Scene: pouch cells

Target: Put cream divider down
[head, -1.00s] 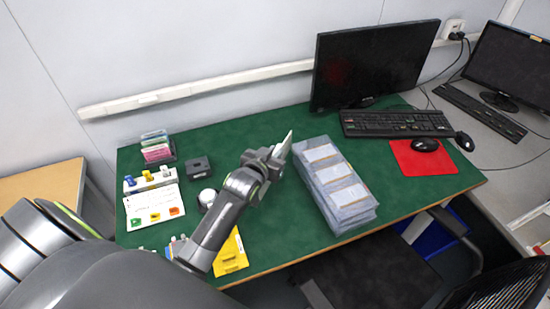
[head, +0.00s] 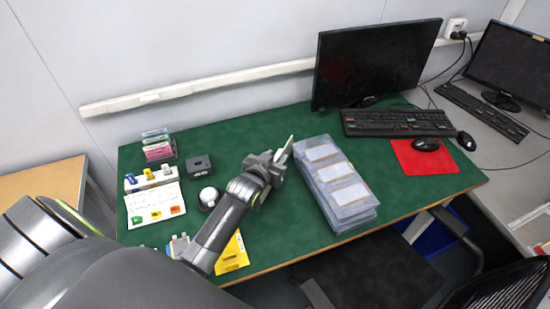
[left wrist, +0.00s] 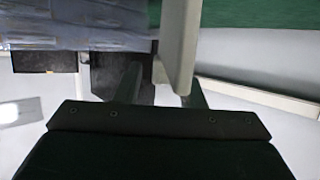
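My left gripper (head: 277,164) is shut on the cream divider (head: 286,149), a thin pale plate that sticks up past the fingertips. The divider is above the green table, just left of the stack of pouch cells (head: 337,184); I cannot tell whether its lower edge touches the table. In the left wrist view, the divider (left wrist: 181,42) runs up from between the dark fingers, and the cells (left wrist: 70,28) show to its left. The fingers and wrist hide its lower part in the head view. My right gripper is not in view.
A monitor (head: 372,65), a keyboard (head: 397,123) and a red mat (head: 422,160) with a mouse are at the right. A pink card holder (head: 158,150), a black box (head: 199,165) and a white-topped round item (head: 208,196) stand left. Green table (head: 285,238) is bare in front.

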